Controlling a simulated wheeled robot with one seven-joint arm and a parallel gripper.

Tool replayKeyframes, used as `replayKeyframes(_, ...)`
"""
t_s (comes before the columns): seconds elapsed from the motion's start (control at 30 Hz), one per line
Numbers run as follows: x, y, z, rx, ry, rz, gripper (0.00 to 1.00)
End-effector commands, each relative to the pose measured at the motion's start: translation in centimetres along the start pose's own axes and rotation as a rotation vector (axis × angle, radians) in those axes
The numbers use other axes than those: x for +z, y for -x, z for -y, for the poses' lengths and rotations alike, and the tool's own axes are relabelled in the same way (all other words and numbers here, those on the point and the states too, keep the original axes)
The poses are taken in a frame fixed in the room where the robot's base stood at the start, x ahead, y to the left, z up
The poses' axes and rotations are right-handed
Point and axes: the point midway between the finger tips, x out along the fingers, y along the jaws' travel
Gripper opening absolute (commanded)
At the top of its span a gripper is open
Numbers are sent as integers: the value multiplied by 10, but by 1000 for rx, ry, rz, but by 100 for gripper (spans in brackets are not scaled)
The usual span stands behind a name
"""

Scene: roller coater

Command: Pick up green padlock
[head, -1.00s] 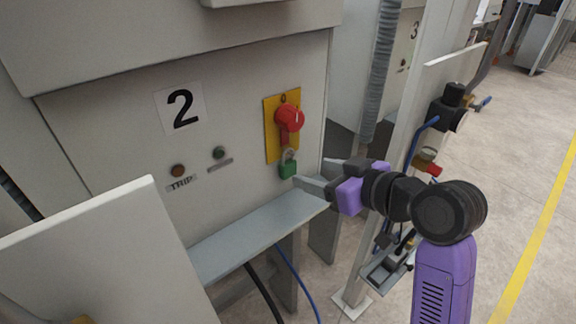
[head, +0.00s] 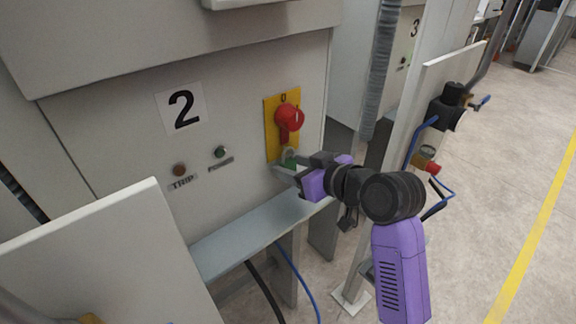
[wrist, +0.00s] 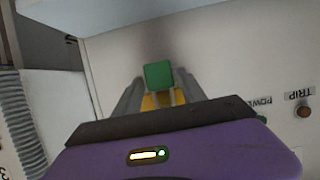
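The green padlock (head: 289,161) hangs by its shackle below the red rotary switch (head: 289,119) on the yellow plate (head: 270,131) of panel 2. In the head view my gripper (head: 283,170) is at the padlock and hides its lower part. In the wrist view the padlock (wrist: 158,75) sits between the two grey fingertips, with a narrow gap seen on each side. My gripper (wrist: 159,80) is open around it. I cannot tell from these views whether either finger touches it.
A grey ledge (head: 240,235) juts out below the panel, just under my gripper. A white upright panel (head: 430,110) with a black device and blue cable stands to the right. A white plate (head: 110,255) stands at the lower left.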

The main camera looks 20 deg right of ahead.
Motion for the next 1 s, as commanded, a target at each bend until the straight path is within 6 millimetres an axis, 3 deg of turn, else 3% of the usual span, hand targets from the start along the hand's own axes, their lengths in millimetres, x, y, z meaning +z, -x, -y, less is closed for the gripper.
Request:
replayKeyframes(0.03, 0, 0, 0, 0, 0, 0, 36)
replayKeyframes(0.2, 0, 0, 0, 0, 0, 0, 3)
replayKeyframes(0.23, 0, 0, 0, 0, 0, 0, 0)
replayKeyframes(0.57, -2, 1, 0, 0, 0, -1, 0)
replayKeyframes(0.77, -16, 6, 0, 0, 1, -4, 0)
replayKeyframes(1.0, 5, 47, -1, 3, -1, 0, 0)
